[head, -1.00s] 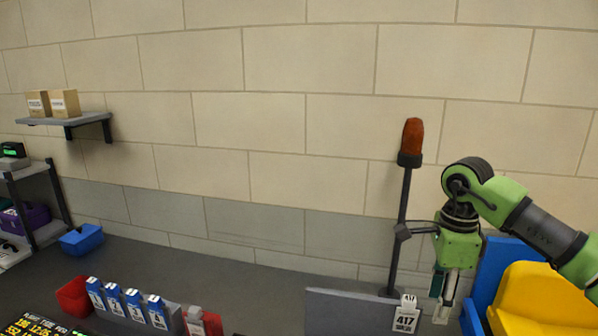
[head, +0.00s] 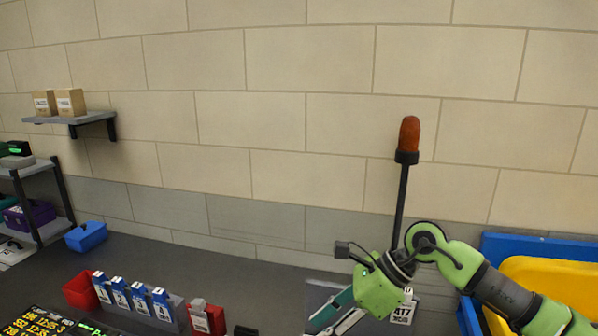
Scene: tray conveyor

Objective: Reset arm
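My green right arm comes in from the right. My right gripper (head: 328,322) now points down and to the left, in front of the grey panel at the lower middle. Its fingers run toward the bottom edge. I cannot tell how far apart the fingertips are, and I see nothing held. The gripper's green body partly covers the panel and the pole of the orange beacon (head: 409,134). My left gripper is not in view.
A white 417 tag (head: 403,312) is beside my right gripper. Numbered blue-and-white cards (head: 139,298), a red bin (head: 80,292) and a red holder (head: 207,318) stand at lower left. A blue bin (head: 86,237) lies farther back. Blue and yellow containers (head: 540,285) are at right.

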